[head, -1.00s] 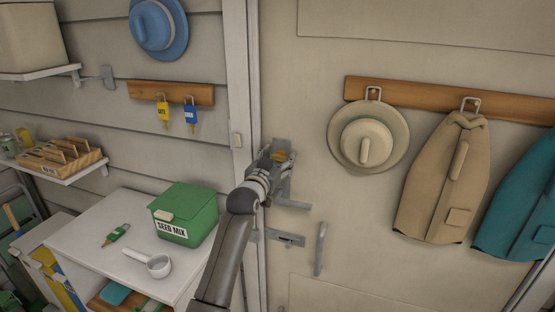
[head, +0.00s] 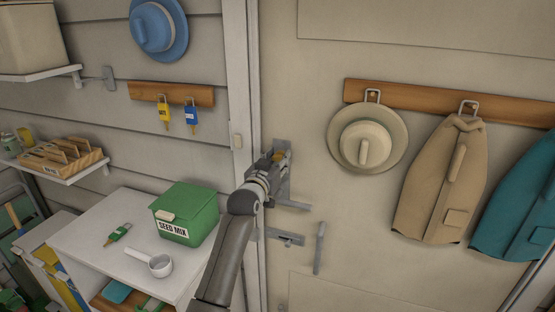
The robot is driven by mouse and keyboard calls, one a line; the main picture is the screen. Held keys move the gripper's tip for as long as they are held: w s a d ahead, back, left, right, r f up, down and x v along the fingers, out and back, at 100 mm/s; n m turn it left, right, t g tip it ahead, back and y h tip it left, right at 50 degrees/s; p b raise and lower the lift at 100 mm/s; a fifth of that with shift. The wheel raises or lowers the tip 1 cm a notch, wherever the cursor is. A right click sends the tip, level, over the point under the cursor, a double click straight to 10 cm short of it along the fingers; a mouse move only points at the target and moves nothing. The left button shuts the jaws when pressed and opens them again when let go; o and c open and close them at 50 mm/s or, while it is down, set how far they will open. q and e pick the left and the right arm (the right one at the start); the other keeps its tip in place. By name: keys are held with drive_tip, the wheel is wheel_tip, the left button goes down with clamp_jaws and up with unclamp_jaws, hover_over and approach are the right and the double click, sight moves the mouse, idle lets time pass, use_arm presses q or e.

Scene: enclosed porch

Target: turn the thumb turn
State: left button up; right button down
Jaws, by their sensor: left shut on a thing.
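My left gripper (head: 278,165) is at the lock plate (head: 283,146) near the left edge of the pale door (head: 300,110). It is shut on the thumb turn, which the fingers mostly hide. A small brassy-yellow bit (head: 278,156) shows between the fingers; I cannot tell the turn's exact angle. A grey lever handle (head: 291,205) sticks out to the right just below the gripper. My right gripper is not in view.
Below are a grey bolt (head: 286,238) and an upright pull handle (head: 320,247). A hat (head: 367,145) and coats (head: 440,185) hang to the right. A white cabinet (head: 90,243) with a green seed mix box (head: 187,212) stands left of my arm.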

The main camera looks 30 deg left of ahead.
use_arm(q)
drive_tip(key=o, duration=1)
drive_tip(key=v, duration=1.2)
